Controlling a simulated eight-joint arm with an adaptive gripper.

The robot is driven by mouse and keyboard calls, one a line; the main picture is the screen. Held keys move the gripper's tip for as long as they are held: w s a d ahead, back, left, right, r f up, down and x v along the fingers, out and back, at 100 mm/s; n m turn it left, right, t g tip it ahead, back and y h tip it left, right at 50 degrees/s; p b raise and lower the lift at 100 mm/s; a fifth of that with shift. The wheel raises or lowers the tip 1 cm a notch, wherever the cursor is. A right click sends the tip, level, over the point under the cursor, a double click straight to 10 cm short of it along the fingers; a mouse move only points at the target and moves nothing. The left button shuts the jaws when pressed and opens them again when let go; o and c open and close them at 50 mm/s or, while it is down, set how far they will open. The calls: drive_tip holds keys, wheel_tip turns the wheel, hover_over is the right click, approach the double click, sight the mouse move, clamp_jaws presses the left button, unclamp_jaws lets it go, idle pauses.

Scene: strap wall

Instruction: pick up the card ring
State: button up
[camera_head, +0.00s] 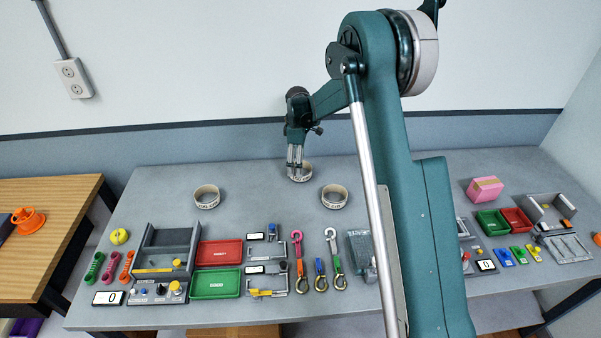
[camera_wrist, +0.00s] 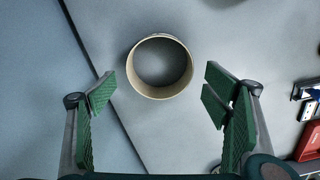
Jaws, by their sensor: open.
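Three pale, short card rings with dark print stand on the grey table in the head view: a left one (camera_head: 206,203), a middle one (camera_head: 307,174) at the back, and a right one (camera_head: 334,204). My gripper (camera_head: 295,168) is at the middle ring, and its fingers partly hide that ring. In the wrist view one ring (camera_wrist: 131,72) shows from above as a round, open band, with bare table visible through it. The green-padded fingers of my gripper (camera_wrist: 159,92) are spread wide, one to each side of the ring, apart from it and empty.
A red tray (camera_head: 220,252), a green tray (camera_head: 216,284), hooks, straps and small fixtures crowd the front of the table. A pink box (camera_head: 485,188) stands at the right. The wall is close behind the middle ring; the table around the rings is clear.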

drive_tip(key=shift+f, duration=1.65)
drive_tip(key=shift+c, duration=0.2)
drive_tip(key=c, duration=0.7)
